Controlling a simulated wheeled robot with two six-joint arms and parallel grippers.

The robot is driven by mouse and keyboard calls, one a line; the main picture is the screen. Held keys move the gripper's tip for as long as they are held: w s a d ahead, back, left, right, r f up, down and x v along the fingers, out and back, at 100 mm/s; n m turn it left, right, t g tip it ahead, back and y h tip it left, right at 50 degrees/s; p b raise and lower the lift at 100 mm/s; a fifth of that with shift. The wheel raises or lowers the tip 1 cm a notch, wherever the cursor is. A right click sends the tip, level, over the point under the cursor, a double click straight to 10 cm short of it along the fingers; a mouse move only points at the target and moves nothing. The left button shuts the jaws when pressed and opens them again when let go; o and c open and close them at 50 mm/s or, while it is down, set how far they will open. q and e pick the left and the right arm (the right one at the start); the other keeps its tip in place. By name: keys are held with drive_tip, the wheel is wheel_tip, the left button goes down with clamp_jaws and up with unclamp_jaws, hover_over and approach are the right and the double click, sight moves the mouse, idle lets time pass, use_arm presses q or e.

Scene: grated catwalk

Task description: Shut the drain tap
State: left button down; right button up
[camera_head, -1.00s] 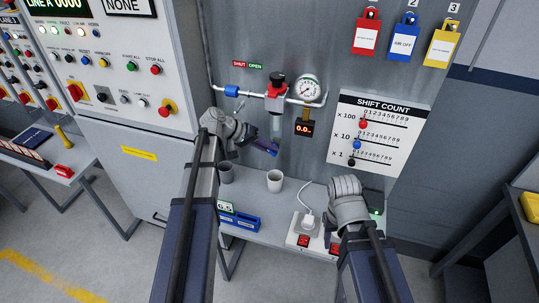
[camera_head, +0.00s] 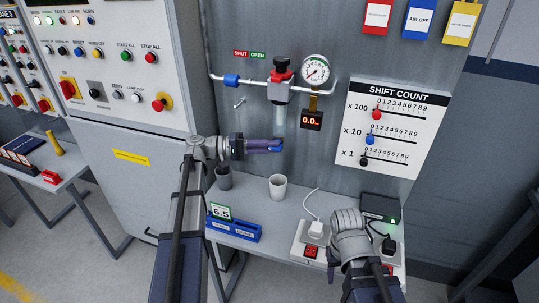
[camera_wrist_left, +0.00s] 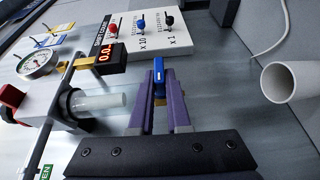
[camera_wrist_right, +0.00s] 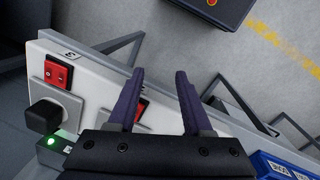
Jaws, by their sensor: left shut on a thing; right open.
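A clear filter bowl (camera_head: 279,117) hangs under the red-topped regulator (camera_head: 281,78) on the grey wall panel; in the left wrist view the bowl (camera_wrist_left: 97,103) lies sideways. A blue lever with a brass part, which looks like the drain tap (camera_wrist_left: 159,74), is by the bowl's lower end. My left gripper (camera_head: 272,146) comes in level from the left and is shut on the blue lever; its purple fingers (camera_wrist_left: 158,112) partly hide the brass part. The lever's exact setting is hard to tell. My right gripper (camera_wrist_right: 157,82) is open and empty, low over the bench at right.
A pressure gauge (camera_head: 315,69) and a digital display (camera_head: 312,120) are right of the bowl. Below stand a white cup (camera_head: 277,187), a dark cup (camera_head: 223,177) and a blue block (camera_head: 233,229). A power strip (camera_wrist_right: 85,90) lies under my right gripper.

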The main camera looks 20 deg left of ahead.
use_arm(q)
drive_tip(key=shift+w+t+b, duration=0.15)
drive_tip(key=shift+t+b, duration=0.15)
idle(0.4)
drive_tip(key=c, duration=0.9)
unclamp_jaws()
drive_tip(key=shift+c, duration=0.2)
drive_tip(key=shift+o, duration=0.3)
drive_tip(key=shift+w+f, duration=0.1)
drive_tip(key=v, duration=0.7)
drive_tip(key=shift+a, duration=0.35)
drive_tip(key=shift+a+f, duration=0.1)
